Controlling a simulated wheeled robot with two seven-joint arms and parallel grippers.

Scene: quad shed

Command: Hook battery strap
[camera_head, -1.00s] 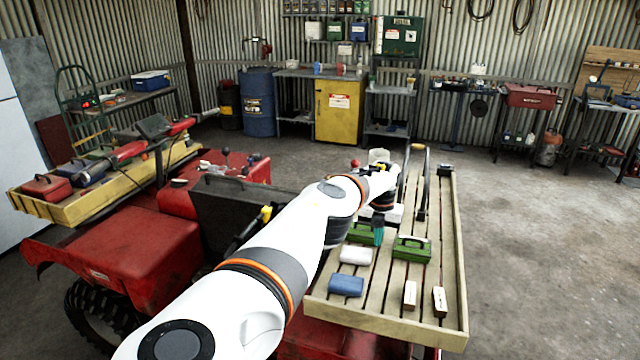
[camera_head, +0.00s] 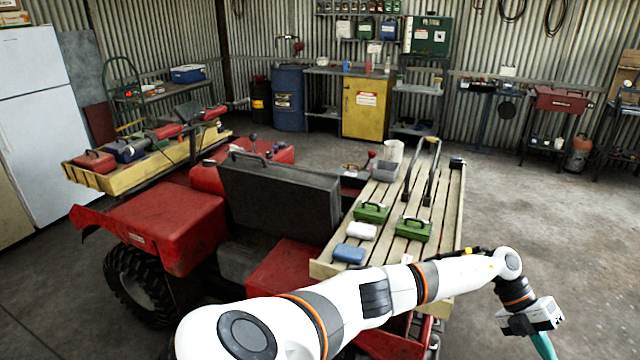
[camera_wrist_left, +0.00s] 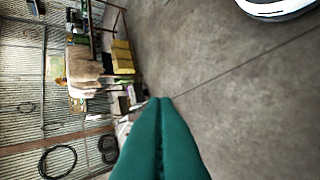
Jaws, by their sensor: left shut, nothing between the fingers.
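My left arm crosses the lower part of the head view. Its gripper (camera_head: 541,345) hangs right of the slatted wooden rack on the red quad (camera_head: 165,225), in front of bare floor, with the fingertips near the bottom edge. In the left wrist view its two green fingers (camera_wrist_left: 160,105) lie together with nothing between them. I cannot make out a battery, strap or hook for certain in either view. My right gripper is not in view.
The slatted rack (camera_head: 448,215) holds two green cases (camera_head: 371,212) (camera_head: 413,228), a white pack (camera_head: 362,231), a blue pack (camera_head: 348,253) and curved black handles. A yellow front rack (camera_head: 120,178) carries several boxes. Concrete floor (camera_head: 560,220) on the right is free.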

